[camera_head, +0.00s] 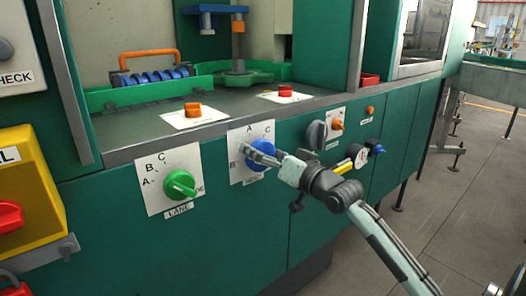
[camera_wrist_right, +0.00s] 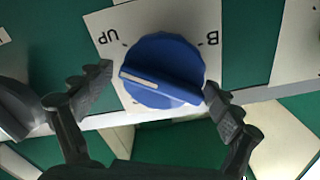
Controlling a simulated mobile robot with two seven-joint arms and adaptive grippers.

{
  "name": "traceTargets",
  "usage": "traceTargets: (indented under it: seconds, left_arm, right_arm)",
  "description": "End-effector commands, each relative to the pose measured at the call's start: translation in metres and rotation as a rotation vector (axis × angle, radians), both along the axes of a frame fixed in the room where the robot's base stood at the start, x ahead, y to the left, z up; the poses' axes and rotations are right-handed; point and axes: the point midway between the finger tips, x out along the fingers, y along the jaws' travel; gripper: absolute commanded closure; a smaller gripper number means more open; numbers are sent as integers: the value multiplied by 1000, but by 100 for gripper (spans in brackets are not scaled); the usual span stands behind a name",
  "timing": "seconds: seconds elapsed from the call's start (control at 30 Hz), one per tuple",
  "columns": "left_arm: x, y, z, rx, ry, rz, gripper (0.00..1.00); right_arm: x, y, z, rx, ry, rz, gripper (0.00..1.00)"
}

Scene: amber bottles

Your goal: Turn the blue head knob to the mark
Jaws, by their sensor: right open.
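The blue knob (camera_head: 262,161) sits on a white lettered plate (camera_head: 238,139) on the green front panel, partly hidden by my right gripper (camera_head: 264,153). In the right wrist view the blue knob (camera_wrist_right: 170,58) fills the middle, with a pale pointer bar on its ridge. The plate's lettering appears upside down there. My right gripper (camera_wrist_right: 158,80) is open, with one finger on each side of the knob. The right fingertip is very close to the knob's edge; I cannot tell whether it touches. My left gripper is out of view.
A green knob (camera_head: 180,184) is on its own plate to the left. A grey knob (camera_head: 317,134) and small orange knob (camera_head: 337,125) are to the right. A yellow box (camera_head: 38,180) juts out at far left. Open floor (camera_head: 475,190) lies right.

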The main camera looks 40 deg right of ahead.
Motion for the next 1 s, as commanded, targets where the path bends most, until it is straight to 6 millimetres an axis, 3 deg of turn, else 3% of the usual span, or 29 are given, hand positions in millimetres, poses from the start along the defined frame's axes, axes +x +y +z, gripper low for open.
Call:
traceTargets:
  seconds: [0.03,0.5,1.0]
  left_arm:
    - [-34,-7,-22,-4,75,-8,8]
    - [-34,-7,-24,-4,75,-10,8]
    - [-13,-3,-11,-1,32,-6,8]
  right_arm:
    - [-5,0,-5,0,2,1,8]
    - [-69,-6,-6,0,-1,0,8]
    - [-75,-7,-5,0,-3,0,8]
